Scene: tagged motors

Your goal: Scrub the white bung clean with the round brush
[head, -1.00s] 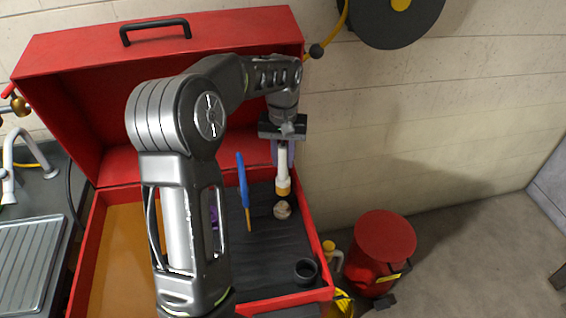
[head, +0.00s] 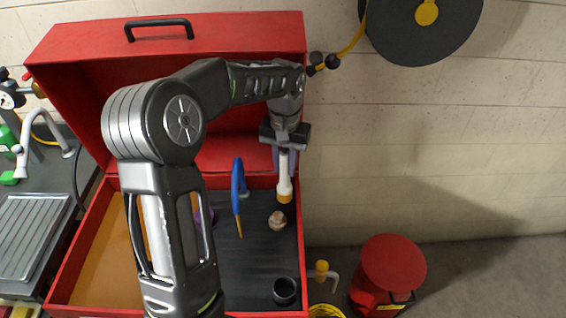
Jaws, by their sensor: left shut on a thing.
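My left gripper (head: 285,150) is shut on the round brush (head: 284,180), which has a white handle and a yellow-orange tip. The brush hangs nearly upright, tip down, over the dark floor of the open red toolbox (head: 52,284). The white bung (head: 277,221), small and stained brownish, sits on that dark floor just below and slightly left of the brush tip. A small gap shows between tip and bung in the picture; I cannot tell their true distance. My right gripper is not in view.
A blue tool (head: 238,190) with a yellowish tip lies left of the bung. A purple thing is partly hidden behind my left arm. A black cup (head: 286,290) stands at the box's near right. A red bin (head: 393,268) stands outside, at right.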

